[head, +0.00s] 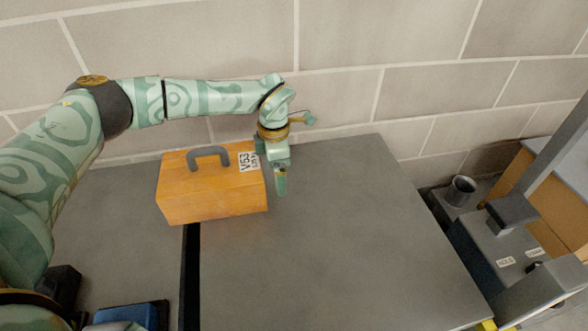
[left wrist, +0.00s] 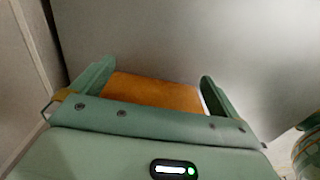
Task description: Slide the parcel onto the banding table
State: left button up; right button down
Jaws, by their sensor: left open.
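The parcel (head: 213,195) is an orange box with a grey handle on top and a printed label at its top right. It sits upright across the dark gap between two grey tabletops, a left one (head: 115,225) and a wider right one (head: 330,245). Nothing marks either as the banding table. My left gripper (head: 281,184) points down at the parcel's right end, above the right top. In the left wrist view its two fingers (left wrist: 155,77) are spread apart, with orange parcel surface (left wrist: 155,92) showing between them. Whether they touch the parcel is unclear. My right gripper is out of view.
A block wall (head: 340,60) runs close behind the tables. A grey machine (head: 500,240) with small labels and a dark cup (head: 460,190) stand beyond the right edge. The right tabletop is clear in front. A blue object (head: 130,315) lies at lower left.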

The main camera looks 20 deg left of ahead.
aim_at(183, 181)
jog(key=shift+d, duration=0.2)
